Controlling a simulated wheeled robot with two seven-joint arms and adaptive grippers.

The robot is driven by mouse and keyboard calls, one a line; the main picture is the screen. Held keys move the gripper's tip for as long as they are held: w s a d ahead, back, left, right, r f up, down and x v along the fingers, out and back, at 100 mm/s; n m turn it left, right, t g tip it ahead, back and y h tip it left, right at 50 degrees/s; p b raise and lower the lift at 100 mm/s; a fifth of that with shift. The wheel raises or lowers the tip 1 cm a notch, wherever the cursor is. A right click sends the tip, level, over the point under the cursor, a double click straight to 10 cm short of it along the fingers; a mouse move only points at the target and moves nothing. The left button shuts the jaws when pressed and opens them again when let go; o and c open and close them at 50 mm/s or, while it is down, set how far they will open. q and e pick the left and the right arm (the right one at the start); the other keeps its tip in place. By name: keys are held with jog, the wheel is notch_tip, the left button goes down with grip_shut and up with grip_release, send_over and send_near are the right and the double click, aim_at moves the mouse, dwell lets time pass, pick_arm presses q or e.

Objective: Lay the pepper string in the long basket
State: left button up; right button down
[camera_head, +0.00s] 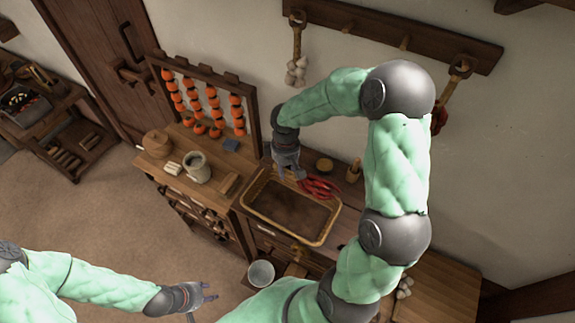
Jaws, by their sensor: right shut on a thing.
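The red pepper string (319,188) lies at the back right rim of the long basket (268,232), partly over the rim. I cannot tell how much of it rests on the basket or the counter. The basket is a shallow rectangular tray with a light rim and a dark, bare inside. My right gripper (293,174) reaches down over the basket's back edge and is shut on the near end of the pepper string. My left gripper (204,301) is open and empty, low at the bottom of the view, away from the counter.
Left of the basket stand a grey pot (197,168), a round wooden box (157,144) and a rack of orange fruit strings (205,100). A small jar (353,170) is at the back right. A white bucket (261,274) is in front. Wall pegs hold garlic (297,72).

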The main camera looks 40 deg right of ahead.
jog(key=shift+f, duration=0.45)
jog(key=shift+w+d+f+b, duration=0.1)
jog(key=shift+f+b, duration=2.15)
jog(key=shift+f, duration=0.6)
jog(key=shift+d+f+b, duration=0.1)
jog(key=shift+f+b, duration=2.1)
jog(key=shift+f, duration=0.65)
jog(key=c, duration=0.9)
grip_release()
jog(key=shift+o, duration=0.5)
jog(key=o, duration=0.6)
jog(key=shift+c, duration=0.2)
